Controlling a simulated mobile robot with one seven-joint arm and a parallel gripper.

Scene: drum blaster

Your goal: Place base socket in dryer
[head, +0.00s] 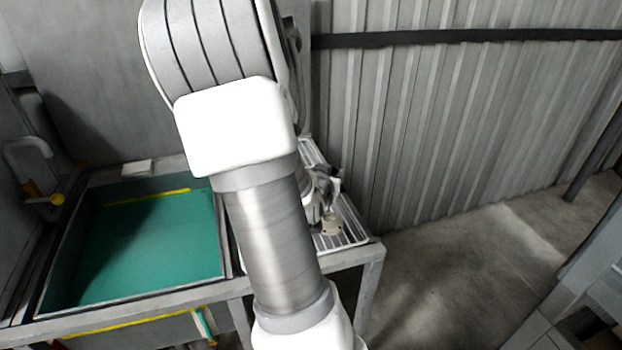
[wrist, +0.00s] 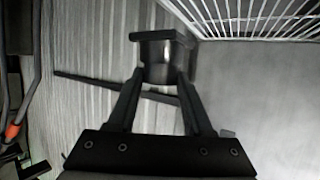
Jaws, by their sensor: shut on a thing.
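In the wrist view, my gripper (wrist: 161,80) is shut on a dark, short cylindrical part with a wider rim, which looks like the base socket (wrist: 158,50). The fingers touch it on both sides. In the head view, my gripper (head: 325,188) is small and partly hidden behind my arm, over a slatted metal rack (head: 352,236) beside the basin. I cannot tell whether this rack is the dryer. A small beige thing (head: 331,226) shows at the rack's near part; I cannot tell if it is held or resting.
A basin with a green bottom (head: 150,245) and yellow edging stands left of the rack. A corrugated metal wall (head: 440,120) rises behind. A white wire grid (wrist: 255,18) shows at the top right of the wrist view. The concrete floor (head: 440,270) to the right is clear.

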